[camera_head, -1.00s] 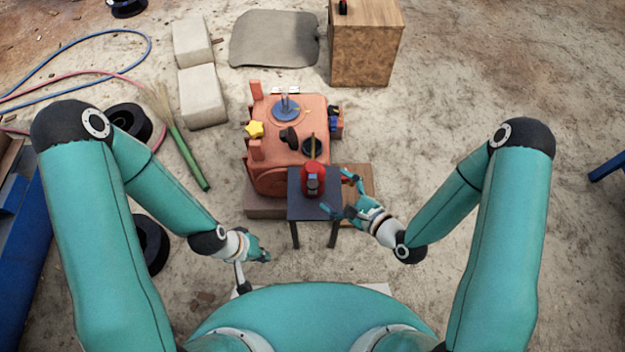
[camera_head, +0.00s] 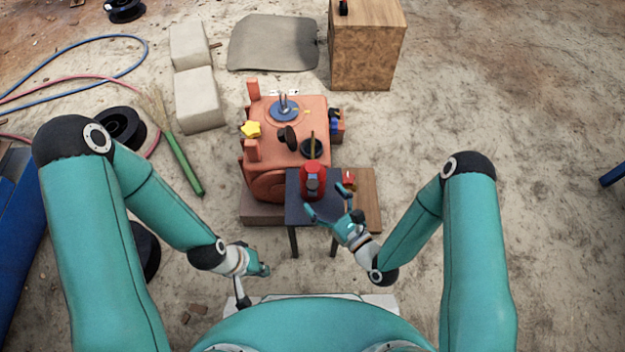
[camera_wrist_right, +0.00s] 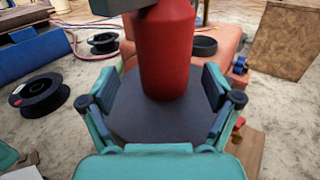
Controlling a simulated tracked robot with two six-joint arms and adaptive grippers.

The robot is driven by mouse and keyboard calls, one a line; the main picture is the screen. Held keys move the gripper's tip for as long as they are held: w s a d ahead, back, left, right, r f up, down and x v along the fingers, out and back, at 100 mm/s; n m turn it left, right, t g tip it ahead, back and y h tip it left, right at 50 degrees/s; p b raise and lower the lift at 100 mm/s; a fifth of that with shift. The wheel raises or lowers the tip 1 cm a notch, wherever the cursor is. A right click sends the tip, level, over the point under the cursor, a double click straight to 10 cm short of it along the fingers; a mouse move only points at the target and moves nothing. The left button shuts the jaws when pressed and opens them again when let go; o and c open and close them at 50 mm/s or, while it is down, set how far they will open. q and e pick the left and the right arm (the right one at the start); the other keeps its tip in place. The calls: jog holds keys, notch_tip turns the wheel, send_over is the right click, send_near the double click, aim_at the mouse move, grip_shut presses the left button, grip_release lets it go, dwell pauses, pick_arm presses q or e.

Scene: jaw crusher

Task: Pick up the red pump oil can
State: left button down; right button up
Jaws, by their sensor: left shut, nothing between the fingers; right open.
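The red pump oil can (camera_head: 312,178) stands upright on a small dark table (camera_head: 298,211) in front of the orange crusher. In the right wrist view the can (camera_wrist_right: 166,50) rises between and just beyond the fingers, its top cut off by the frame. My right gripper (camera_head: 328,205) is open at the near side of the can. In the wrist view its fingers (camera_wrist_right: 160,88) are spread to either side of the can, with dark tabletop showing between them and the palm. My left gripper (camera_head: 264,270) is shut and empty, low and left of the table.
The orange jaw crusher (camera_head: 283,165) stands right behind the table. A small red item (camera_head: 349,176) is on a wooden board (camera_head: 367,200) right of the table. A wooden cabinet (camera_head: 362,58) stands behind. A green broom (camera_head: 186,165) lies left.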

jog(key=x, duration=0.2)
jog(key=shift+w+a, duration=0.2)
jog(key=shift+w, duration=0.15)
jog(key=b+x, duration=0.2)
jog(key=x, duration=0.2)
jog(key=shift+w, duration=0.35)
jog(key=shift+w+a+r, duration=0.1)
jog(key=shift+w+a, duration=0.05)
jog(key=shift+w, duration=0.15)
jog(key=shift+c, duration=0.2)
jog(key=c, duration=1.5)
jog(key=shift+r, duration=0.15)
